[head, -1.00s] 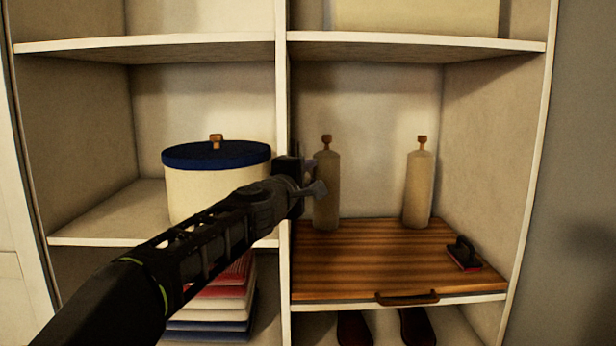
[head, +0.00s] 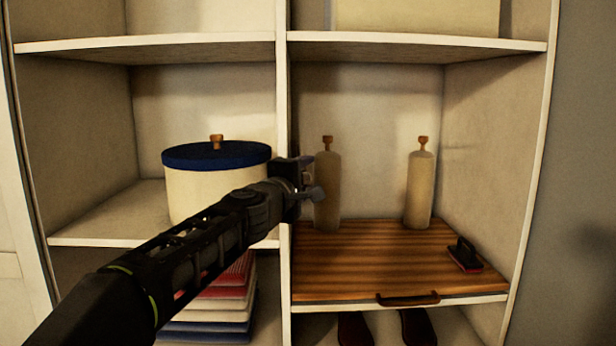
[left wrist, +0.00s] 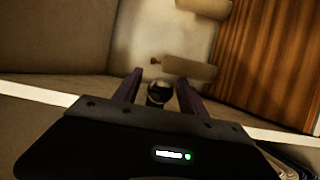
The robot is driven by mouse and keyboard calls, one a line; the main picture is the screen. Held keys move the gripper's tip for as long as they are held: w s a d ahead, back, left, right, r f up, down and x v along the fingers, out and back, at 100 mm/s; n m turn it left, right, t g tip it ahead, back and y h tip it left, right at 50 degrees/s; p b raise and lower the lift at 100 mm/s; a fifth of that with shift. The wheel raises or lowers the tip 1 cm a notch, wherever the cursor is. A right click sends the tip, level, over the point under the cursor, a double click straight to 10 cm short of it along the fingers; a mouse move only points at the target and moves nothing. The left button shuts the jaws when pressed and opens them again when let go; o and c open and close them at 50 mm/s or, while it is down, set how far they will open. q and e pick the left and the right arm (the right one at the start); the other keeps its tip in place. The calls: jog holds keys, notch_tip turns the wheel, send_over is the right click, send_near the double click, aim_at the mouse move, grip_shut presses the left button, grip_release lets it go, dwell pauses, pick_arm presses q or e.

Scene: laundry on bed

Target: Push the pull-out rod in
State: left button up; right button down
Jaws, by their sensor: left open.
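My left gripper (head: 308,184) reaches in from the left, in front of the white upright divider. In the left wrist view, its two fingers (left wrist: 158,84) are apart. A dark, shiny round-ended piece (left wrist: 158,93), which looks like the end of the pull-out rod, shows between them. I cannot tell whether the fingers touch it. The rod's length is hidden, and in the head view I cannot separate it from the gripper. My right gripper is not in view.
A wooden board (head: 370,262) with a front handle (head: 407,299) carries two tall bottles (head: 327,190) (head: 419,190) and a small brush (head: 464,254). A blue-lidded pot (head: 190,157) stands left of the divider (head: 281,90). Folded cloths (head: 215,315) lie below.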

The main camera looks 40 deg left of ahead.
pick_arm(q)
jog(key=v, duration=0.6)
dwell(0.5)
